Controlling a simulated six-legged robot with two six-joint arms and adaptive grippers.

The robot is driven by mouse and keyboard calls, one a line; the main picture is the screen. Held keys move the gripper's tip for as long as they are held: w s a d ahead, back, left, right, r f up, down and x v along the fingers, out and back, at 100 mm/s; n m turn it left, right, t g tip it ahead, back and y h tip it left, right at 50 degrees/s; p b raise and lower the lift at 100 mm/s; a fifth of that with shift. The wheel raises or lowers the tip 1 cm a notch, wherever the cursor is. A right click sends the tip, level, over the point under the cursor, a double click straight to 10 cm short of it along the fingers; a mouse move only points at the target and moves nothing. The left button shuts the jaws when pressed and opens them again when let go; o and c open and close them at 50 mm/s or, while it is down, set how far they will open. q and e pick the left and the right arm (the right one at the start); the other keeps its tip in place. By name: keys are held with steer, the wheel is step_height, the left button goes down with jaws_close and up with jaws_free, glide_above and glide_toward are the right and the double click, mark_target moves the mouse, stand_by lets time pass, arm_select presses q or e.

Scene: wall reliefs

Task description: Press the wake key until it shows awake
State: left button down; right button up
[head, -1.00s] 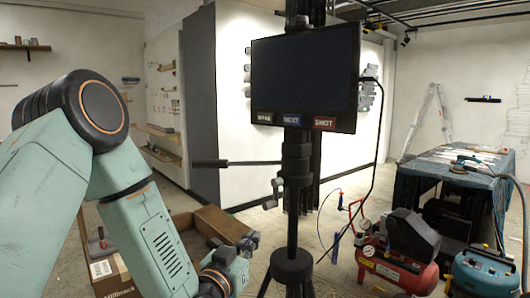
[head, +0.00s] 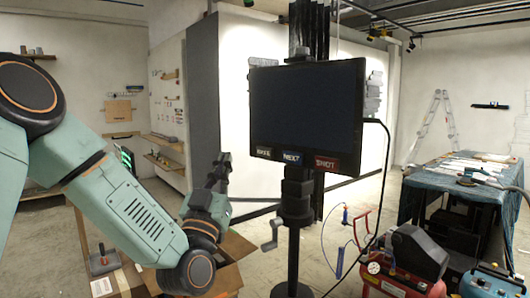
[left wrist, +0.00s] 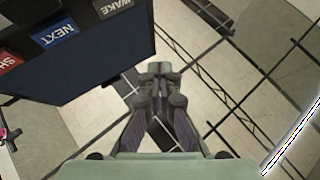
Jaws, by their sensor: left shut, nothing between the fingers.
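The wake key (head: 264,152) is a small dark key at the lower left of a black monitor (head: 305,102) on a stand. The monitor's screen is dark and blank. Beside the key are the blue NEXT key (head: 291,157) and the red SHOT key (head: 326,163). In the left wrist view the wake key (left wrist: 115,8) is at the top, lettering upside down. My left gripper (head: 222,158) is shut and empty, pointing up, left of the monitor and slightly below key level. Its fingertips (left wrist: 160,68) are apart from the wake key. My right gripper is not in view.
The monitor's stand has a crank (head: 270,236) on its post. A cable hangs at the monitor's right. A red compressor (head: 392,275) and a covered table (head: 420,195) stand to the right. An open cardboard box (head: 235,248) lies below my left gripper.

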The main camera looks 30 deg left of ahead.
mark_target(265, 152)
arm_select(q)
steer(key=w+d+b, duration=0.1)
steer(key=w+b, duration=0.2)
steer(key=w, duration=0.5)
steer(key=shift+w+d, duration=0.15)
steer(key=shift+d, duration=0.25)
steer(key=shift+w+d, duration=0.1)
steer(key=shift+d, duration=0.05)
steer(key=shift+a, duration=0.2)
steer(key=shift+d, duration=0.15)
stand_by(0.5)
